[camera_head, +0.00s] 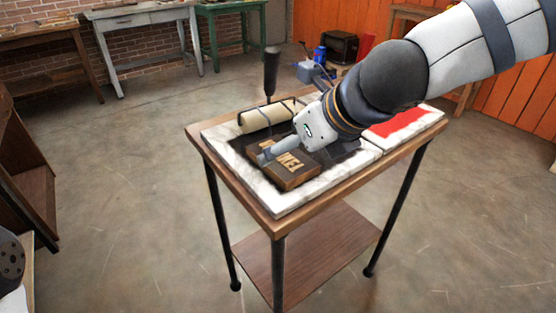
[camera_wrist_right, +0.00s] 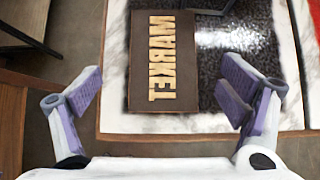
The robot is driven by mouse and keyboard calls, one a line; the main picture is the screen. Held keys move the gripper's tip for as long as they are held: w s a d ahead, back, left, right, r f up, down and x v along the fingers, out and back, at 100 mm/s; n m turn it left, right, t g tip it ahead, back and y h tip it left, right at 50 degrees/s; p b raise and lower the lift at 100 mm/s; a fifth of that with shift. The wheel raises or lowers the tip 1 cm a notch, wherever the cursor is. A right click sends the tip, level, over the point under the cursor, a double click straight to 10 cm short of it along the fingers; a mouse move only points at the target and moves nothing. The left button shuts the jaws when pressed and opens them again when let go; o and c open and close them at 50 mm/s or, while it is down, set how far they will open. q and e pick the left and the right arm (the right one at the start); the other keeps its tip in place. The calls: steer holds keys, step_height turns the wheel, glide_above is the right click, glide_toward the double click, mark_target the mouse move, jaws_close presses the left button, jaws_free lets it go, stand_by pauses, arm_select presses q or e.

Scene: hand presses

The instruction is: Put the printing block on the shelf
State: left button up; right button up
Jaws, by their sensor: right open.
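The printing block (camera_head: 296,183) is a dark brown slab with raised tan letters. A wooden lower shelf (camera_head: 305,255) under the table is bare. My left gripper is not in view.
An ink roller (camera_head: 265,115) with a dark upright handle lies at the slab's back left. A red-inked slab (camera_head: 400,122) is at the right. A dark wooden shelf unit (camera_head: 38,190) stands at the left edge. Workbenches (camera_head: 145,18) line the back wall; the floor between is open.

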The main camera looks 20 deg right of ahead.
mark_target(284, 156)
steer(key=x, duration=0.2)
steer(key=b+x, duration=0.1)
steer(key=x, duration=0.1)
steer(key=shift+w+d+f, duration=0.15)
steer(key=shift+f, duration=0.3)
steer(key=shift+w+r, duration=0.1)
steer(key=shift+w, duration=0.05)
steer(key=shift+r, duration=0.15)
steer(key=c, duration=1.7)
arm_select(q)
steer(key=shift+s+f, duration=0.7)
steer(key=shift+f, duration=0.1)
arm_select(e)
steer(key=shift+o, duration=0.2)
steer(key=shift+r, duration=0.15)
